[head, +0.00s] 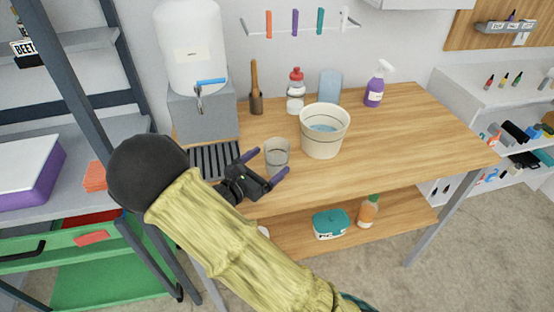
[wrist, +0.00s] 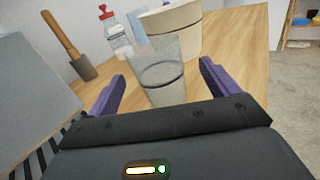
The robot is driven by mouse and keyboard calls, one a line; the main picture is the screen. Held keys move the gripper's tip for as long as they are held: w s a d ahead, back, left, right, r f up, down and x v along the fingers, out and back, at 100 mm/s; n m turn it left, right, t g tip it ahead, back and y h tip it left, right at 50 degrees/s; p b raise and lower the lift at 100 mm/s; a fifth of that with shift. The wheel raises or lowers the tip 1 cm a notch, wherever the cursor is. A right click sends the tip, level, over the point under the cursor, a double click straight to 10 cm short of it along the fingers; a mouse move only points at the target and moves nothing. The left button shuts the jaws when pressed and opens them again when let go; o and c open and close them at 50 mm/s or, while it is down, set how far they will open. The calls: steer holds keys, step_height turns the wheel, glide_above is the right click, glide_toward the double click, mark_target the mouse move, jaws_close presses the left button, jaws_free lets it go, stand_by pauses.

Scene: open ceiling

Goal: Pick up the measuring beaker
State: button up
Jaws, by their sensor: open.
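The measuring beaker (head: 277,155) is a clear, upright vessel on the wooden table, near its front left. It also shows in the wrist view (wrist: 160,75), between and a little beyond the fingertips. My gripper (head: 266,164) is open, with one purple finger on each side of the beaker's near side. In the wrist view my gripper (wrist: 160,82) has its fingers spread wide and holds nothing. Whether a finger touches the beaker I cannot tell. The beaker's lower front is partly hidden by the gripper in the head view.
A white bucket (head: 325,145) stands close behind the beaker to the right. A water dispenser (head: 193,50) on a grey block and a drip grate (head: 208,158) are at left. A wooden-handled tool (head: 255,90), red-capped bottle (head: 296,95) and purple spray bottle (head: 375,88) stand behind. The table's right side is clear.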

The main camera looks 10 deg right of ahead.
mark_target(284, 149)
steer(key=shift+f+x, duration=0.2)
steer(key=shift+x, duration=1.15)
steer(key=shift+f+x, duration=0.15)
steer(key=shift+x, duration=1.15)
steer(key=shift+w+a, duration=0.15)
steer(key=c, duration=1.1)
steer(key=shift+o, duration=0.2)
steer(key=shift+r, duration=0.15)
step_height(284, 149, up, 10)
steer(key=p, duration=0.1)
